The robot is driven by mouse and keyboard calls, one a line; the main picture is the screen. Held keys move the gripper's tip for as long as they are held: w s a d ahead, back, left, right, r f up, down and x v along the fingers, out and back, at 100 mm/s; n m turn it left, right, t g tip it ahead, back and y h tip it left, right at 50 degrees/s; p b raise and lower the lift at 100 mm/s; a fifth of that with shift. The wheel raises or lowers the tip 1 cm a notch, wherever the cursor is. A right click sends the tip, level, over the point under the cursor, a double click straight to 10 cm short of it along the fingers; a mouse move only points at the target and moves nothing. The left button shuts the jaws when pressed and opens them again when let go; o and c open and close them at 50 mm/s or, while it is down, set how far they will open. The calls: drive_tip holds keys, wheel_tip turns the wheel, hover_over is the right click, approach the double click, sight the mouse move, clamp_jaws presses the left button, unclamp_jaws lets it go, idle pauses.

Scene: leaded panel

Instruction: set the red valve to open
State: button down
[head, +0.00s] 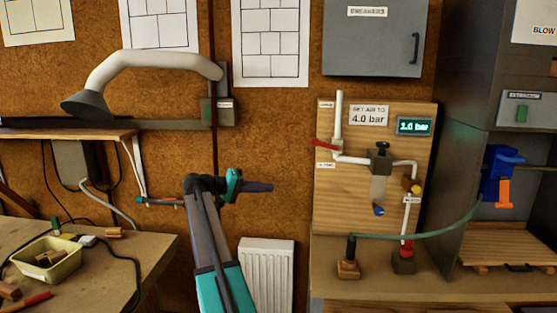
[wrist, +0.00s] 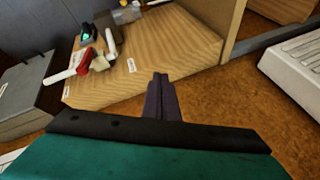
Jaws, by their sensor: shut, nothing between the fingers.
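The red valve (head: 322,143) is a lever at the left edge of a wooden board (head: 335,200), beside the foot of a white vertical pipe (head: 338,115). Its handle points left, nearly level, across the pipe. Small labels sit above and below it, too small to read surely. In the wrist view the red lever (wrist: 68,72) is at the upper left, with the board turned on its side. My gripper (head: 270,187) is shut and empty, left of the board and lower than the lever. Its fingers (wrist: 160,78) show dark and together in the wrist view, apart from the lever.
The board also carries a regulator (head: 380,163), a gauge display (head: 414,126) and a "4.0 bar" sign (head: 369,115). A grey cabinet (head: 374,40) hangs above. A white radiator (head: 266,275) stands below my gripper. A green hose (head: 430,234) runs right. The space between gripper and board looks clear.

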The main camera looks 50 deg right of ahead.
drive_tip(key=w+a+f+n+t+y, duration=0.15)
drive_tip(key=a+f, duration=0.35)
drive_tip(key=f, duration=0.6)
drive_tip(key=w+a+f+n+t, duration=0.25)
drive_tip(key=a+f, duration=0.25)
drive_tip(key=f, duration=0.6)
drive_tip(key=s+a+f+n+y, duration=0.1)
drive_tip(key=a+f+n+y, duration=0.1)
drive_tip(key=a+f, duration=0.75)
drive_tip(key=s+a+f+n+y, duration=0.15)
drive_tip(key=a+f, duration=0.45)
drive_tip(key=f, duration=0.7)
drive_tip(key=s+a+f+n+y, duration=0.2)
drive_tip(key=s+a+f+y, duration=0.1)
drive_tip(key=s+a+f, duration=0.65)
drive_tip(key=s+a+f+n+y, duration=0.25)
drive_tip(key=s+a+f, duration=0.6)
drive_tip(key=a, duration=0.65)
drive_tip(key=s+a+f+g+y, duration=0.1)
drive_tip(key=s+a+f+y, duration=0.1)
drive_tip(key=s+a+f, duration=0.4)
drive_tip(key=s+a, duration=0.4)
drive_tip(key=s, duration=0.1)
drive_tip(key=shift+g+y, duration=0.3)
drive_tip(key=shift+y, duration=0.05)
